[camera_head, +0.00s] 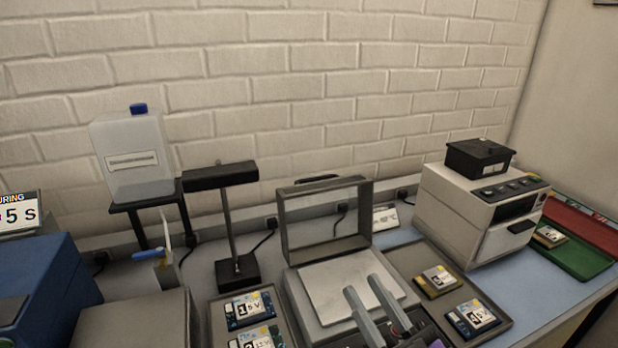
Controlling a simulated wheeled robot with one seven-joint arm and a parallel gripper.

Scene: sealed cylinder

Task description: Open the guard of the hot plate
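The hot plate (310,322) is a grey box with a flat pale top plate (345,287), near the middle of the bench. Its guard (284,222) is a grey rectangular frame standing upright along the plate's back edge, with the wall showing through it. A dark handle (316,180) shows at the guard's top edge. The pale plate is uncovered from above. My gripper (364,286) is in front of the guard and appears over the plate's right part. Its two grey fingers are apart with nothing between them. It hides part of the plate's front right.
A tray with circuit boards (436,281) lies right of the hot plate, and another board tray (217,312) lies left. A black lamp (238,268) stands at left behind. A cream machine (455,218) stands at right. A jug (132,150) sits on a stand at back left.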

